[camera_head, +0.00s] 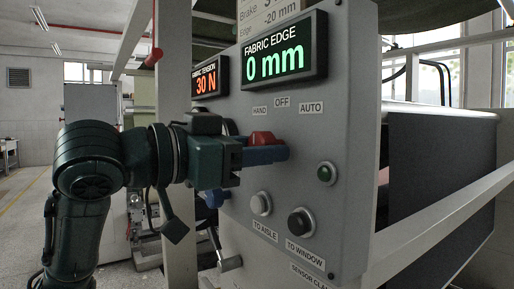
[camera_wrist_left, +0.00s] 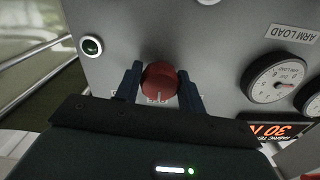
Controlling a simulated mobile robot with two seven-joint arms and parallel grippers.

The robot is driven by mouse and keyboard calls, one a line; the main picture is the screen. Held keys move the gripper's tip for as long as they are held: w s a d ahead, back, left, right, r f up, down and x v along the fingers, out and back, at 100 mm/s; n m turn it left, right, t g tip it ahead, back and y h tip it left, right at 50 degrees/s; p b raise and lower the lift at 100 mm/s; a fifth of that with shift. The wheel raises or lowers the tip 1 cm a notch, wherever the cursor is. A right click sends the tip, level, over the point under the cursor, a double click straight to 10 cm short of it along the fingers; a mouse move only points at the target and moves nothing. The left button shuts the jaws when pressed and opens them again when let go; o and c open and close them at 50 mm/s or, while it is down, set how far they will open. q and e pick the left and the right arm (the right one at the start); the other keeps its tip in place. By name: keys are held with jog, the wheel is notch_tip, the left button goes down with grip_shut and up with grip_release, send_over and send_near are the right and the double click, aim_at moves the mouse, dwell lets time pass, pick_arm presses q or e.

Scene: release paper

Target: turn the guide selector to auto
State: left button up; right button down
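The guide selector (camera_head: 263,137) is a red knob on the grey panel, below the HAND, OFF and AUTO labels. In the left wrist view the red knob (camera_wrist_left: 160,80) sits between my two dark blue fingers, with little or no gap on either side. Its white mark points down in that upside-down view, roughly toward the OFF label. My left gripper (camera_head: 266,154) reaches in from the left and hides part of the knob; its fingertips also flank it in the left wrist view (camera_wrist_left: 160,88). My right gripper is not in view.
A green button (camera_head: 326,173), a white button (camera_head: 261,204) and a black button (camera_head: 301,222) lie below and right. Displays reading 0 mm (camera_head: 286,55) and 30 N (camera_head: 207,78) are above. A pale rail (camera_head: 440,218) crosses at the lower right.

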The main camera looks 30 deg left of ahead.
pick_arm(q)
jog(key=c, duration=0.5)
